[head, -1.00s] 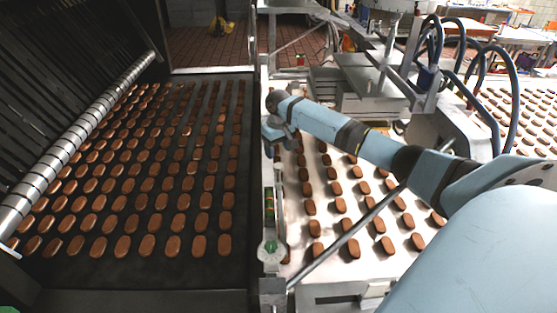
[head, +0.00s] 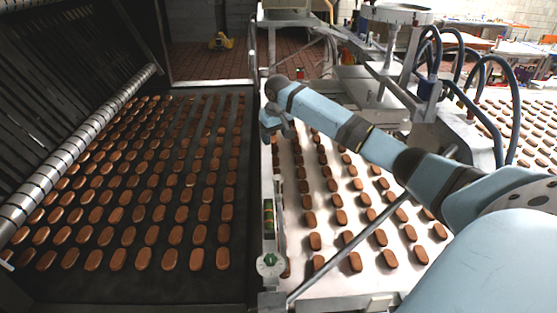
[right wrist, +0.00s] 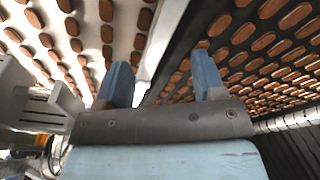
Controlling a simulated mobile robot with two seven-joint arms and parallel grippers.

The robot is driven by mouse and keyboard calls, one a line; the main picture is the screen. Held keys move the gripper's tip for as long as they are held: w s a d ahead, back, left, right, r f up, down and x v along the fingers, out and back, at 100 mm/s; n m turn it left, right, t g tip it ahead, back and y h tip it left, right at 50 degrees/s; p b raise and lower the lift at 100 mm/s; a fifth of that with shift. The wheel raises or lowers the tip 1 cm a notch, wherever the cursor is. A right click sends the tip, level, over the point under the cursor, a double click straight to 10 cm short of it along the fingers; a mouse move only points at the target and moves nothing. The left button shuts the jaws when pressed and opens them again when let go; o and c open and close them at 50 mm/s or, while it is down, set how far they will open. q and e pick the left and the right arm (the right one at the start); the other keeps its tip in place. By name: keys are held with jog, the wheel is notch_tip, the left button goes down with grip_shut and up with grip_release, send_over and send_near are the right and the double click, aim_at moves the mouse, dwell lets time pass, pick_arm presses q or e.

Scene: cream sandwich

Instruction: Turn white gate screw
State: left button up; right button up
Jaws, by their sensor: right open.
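A round white knob with a green centre (head: 270,263), which may be the white gate screw, sits at the near end of the metal rail between the two conveyors. My right gripper (head: 276,124) is over the same rail, farther back and well apart from the knob. In the right wrist view its two blue fingers (right wrist: 162,82) are spread with nothing held between them. The rail edge shows beyond them. The knob cannot be made out in the right wrist view. My left gripper is not in view.
The dark conveyor (head: 130,285) at left and the white conveyor (head: 300,200) at right carry rows of brown biscuits. A slanted metal rod (head: 345,248) crosses the white conveyor near the knob.

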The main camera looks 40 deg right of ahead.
jog(key=w+d+r+t+h+b, duration=0.2)
jog(key=w+r+t, duration=0.4)
jog(key=t, duration=0.1)
jog(key=w+d+r+t+h+b, duration=0.1)
jog(key=w+d+r+t+h, duration=0.2)
jog(key=w+r+t, duration=0.35)
jog(key=a+r+n+t+y+b, duration=0.2)
jog(key=a+r+n+t+y, duration=0.5)
jog(key=a+n+y, duration=0.45)
jog(key=s+a+f+n+g+y+b, duration=0.1)
jog(key=s+a+n+g+y+b, duration=0.1)
jog(key=a+n+g+y, duration=0.35)
jog(key=n+g+h+b, duration=0.4)
jog(key=g+h, duration=0.7)
jog(key=g, duration=0.6)
send_near(279, 177)
notch_tip(279, 177, down, 9)
jog(key=shift+f+p, duration=0.1)
jog(key=shift+p, duration=0.7)
